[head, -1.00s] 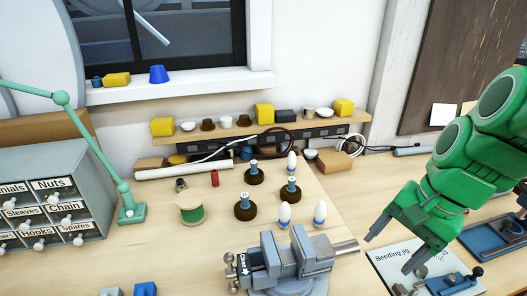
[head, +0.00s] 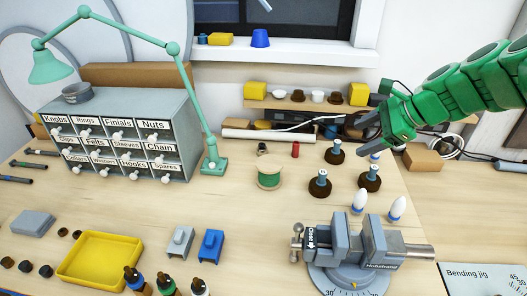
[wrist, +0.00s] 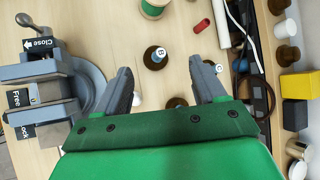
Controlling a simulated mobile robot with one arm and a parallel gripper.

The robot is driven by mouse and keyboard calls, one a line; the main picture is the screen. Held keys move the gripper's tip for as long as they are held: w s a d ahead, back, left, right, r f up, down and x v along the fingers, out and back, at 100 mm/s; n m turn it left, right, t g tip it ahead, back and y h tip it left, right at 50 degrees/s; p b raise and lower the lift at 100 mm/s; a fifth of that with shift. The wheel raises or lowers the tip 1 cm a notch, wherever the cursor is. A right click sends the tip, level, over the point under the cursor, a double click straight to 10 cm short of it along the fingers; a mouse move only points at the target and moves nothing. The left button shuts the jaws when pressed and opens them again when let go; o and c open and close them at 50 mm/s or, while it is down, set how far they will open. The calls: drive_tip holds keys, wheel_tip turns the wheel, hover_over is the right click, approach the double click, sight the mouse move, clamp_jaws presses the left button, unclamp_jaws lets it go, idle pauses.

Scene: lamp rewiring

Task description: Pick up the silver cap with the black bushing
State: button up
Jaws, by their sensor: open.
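A small grey-brown piece with a dark top (head: 262,148) stands behind the green wire spool (head: 269,174), left of a red cylinder (head: 295,149). It may be the silver cap with the black bushing, but it is too small to be sure. My gripper (head: 367,133) is open and empty above the back right of the bench, well right of that piece. In the wrist view my open fingers (wrist: 160,66) point towards lettered silver-topped sockets on brown bases (wrist: 155,58), with the red cylinder (wrist: 201,26) beyond. The small piece does not show there.
A lamp arm (head: 190,90) rises beside the drawer cabinet (head: 120,130). A shelf (head: 300,104) holds caps and blocks. The bench middle is mostly clear.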

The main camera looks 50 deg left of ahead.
sight(263, 145)
drive_tip(key=a+f+m+g+y, duration=0.1)
drive_tip(key=a+f+m+y, duration=0.15)
drive_tip(key=a, duration=1.15)
drive_tip(key=a+f+m+g+y, duration=0.1)
drive_tip(key=a+f+m, duration=0.15)
drive_tip(key=a, duration=1.15)
drive_tip(key=shift+m, duration=0.3)
drive_tip(key=f, duration=1.2)
drive_tip(key=shift+s+d+f, duration=0.2)
drive_tip(key=shift+s+d, duration=0.1)
drive_tip(key=shift+s, duration=0.05)
drive_tip(key=shift+x, duration=3.85)
drive_tip(key=shift+c, duration=0.2)
drive_tip(key=c, duration=1.1)
drive_tip(key=shift+c, duration=0.2)
